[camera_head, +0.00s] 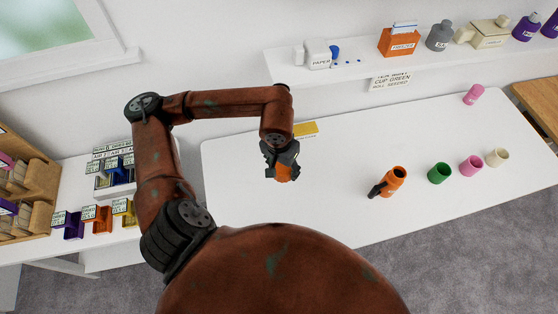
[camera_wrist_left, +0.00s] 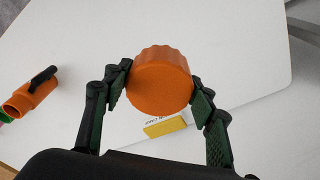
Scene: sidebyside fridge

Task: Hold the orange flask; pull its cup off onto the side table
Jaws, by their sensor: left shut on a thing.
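My left gripper (camera_head: 281,168) is shut on an orange cup (camera_wrist_left: 162,82), round with a ribbed edge. In the left wrist view the cup sits between the two fingers (camera_wrist_left: 160,95), with white table top behind it; how high it is above the table I cannot tell. The orange flask (camera_head: 393,181) is on the white table to the right of the gripper, apart from it, with a dark open mouth and a black handle. It also shows at the left of the left wrist view (camera_wrist_left: 32,97). My right gripper is not in view.
The white table (camera_head: 330,215) has clear room around the flask. A green cup (camera_head: 439,173), a pink cup (camera_head: 471,166) and a cream cup (camera_head: 497,157) stand to its right. A yellow block (camera_head: 305,128) lies behind the gripper. A shelf (camera_head: 390,62) holds several containers.

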